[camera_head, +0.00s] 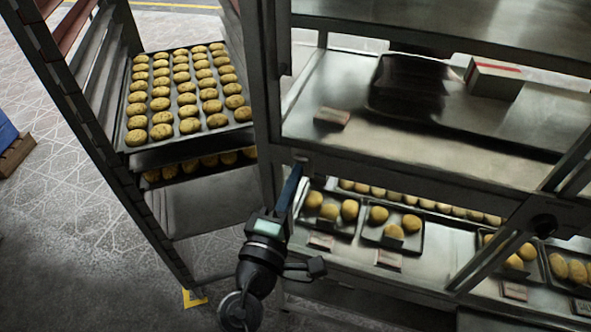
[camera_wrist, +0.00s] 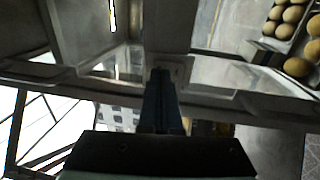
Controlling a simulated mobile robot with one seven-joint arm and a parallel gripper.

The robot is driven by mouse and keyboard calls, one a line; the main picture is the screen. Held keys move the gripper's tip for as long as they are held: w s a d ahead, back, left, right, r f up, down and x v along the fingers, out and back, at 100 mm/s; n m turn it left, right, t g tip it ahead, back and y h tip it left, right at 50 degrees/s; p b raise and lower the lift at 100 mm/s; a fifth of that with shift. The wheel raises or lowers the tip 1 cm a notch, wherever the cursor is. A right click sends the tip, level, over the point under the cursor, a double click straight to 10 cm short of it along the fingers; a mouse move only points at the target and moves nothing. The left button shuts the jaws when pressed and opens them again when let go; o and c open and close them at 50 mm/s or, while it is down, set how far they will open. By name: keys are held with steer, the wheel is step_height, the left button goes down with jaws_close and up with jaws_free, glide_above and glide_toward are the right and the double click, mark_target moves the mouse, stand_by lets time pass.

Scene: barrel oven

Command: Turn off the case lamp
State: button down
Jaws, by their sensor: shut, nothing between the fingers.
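The metal display case (camera_head: 400,172) with glass shelves fills the right of the head view. A small pale fitting (camera_head: 300,158), perhaps the lamp switch, sits on its front left post. My gripper (camera_head: 297,170) is shut and empty, its blue fingers pointing up at this fitting. In the wrist view my gripper (camera_wrist: 160,76) has its tips at or very near a light plate (camera_wrist: 182,68) on the case frame. The fingers hide part of the plate, so I cannot tell whether they touch it. A thin bright strip (camera_wrist: 112,14), possibly the lit lamp, shows above.
A tall rack (camera_head: 75,110) with a tray of cookies (camera_head: 126,126) stands close on the left. Trays of buns (camera_head: 405,240) sit on the case's lower shelf. A white and red box (camera_head: 495,80) is on the upper shelf. Open floor (camera_head: 80,240) lies at lower left.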

steer(key=shift+w+d, duration=0.2)
steer(key=shift+w, duration=0.2)
steer(key=shift+w+d+r, duration=0.1)
steer(key=shift+w+r, duration=0.15)
steer(key=shift+w, duration=0.05)
steer(key=shift+s+r+p, duration=0.1)
steer(key=shift+r+p, duration=0.35)
steer(key=shift+p, duration=0.05)
steer(key=shift+f, duration=0.15)
